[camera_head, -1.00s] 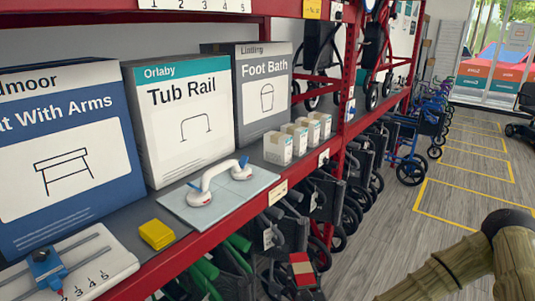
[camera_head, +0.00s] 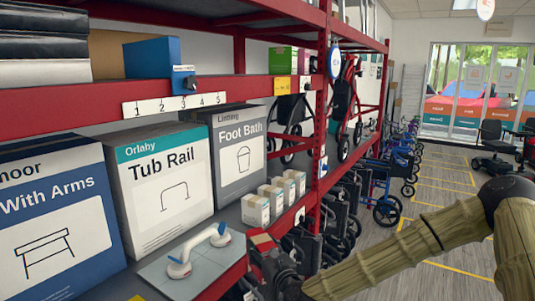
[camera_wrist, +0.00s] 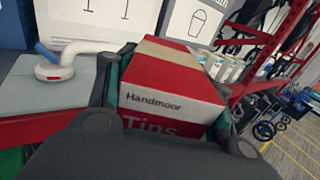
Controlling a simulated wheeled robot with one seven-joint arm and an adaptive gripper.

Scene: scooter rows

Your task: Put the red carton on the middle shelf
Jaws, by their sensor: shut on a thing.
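The red carton (camera_wrist: 165,85) has a beige band and the words "Handmoor" and "Tips". In the wrist view it sits between the fingers of my gripper (camera_wrist: 165,110), which is shut on it. In the head view only a little of the carton (camera_head: 262,238) shows above my gripper (camera_head: 275,262). The gripper is at the front edge of the shelf (camera_head: 232,275) that holds the large boxes, right of the suction grab bar. The carton is near this edge; I cannot tell whether it touches. A higher red shelf (camera_head: 60,112) carries a strip numbered 1 to 5.
The suction grab bar (camera_head: 200,250) stands on a grey tile. Several small white cartons (camera_head: 256,210) stand in a row right of it. Behind are the Tub Rail (camera_head: 165,190) and Foot Bath boxes (camera_head: 238,155). A blue box (camera_head: 152,65) sits above.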

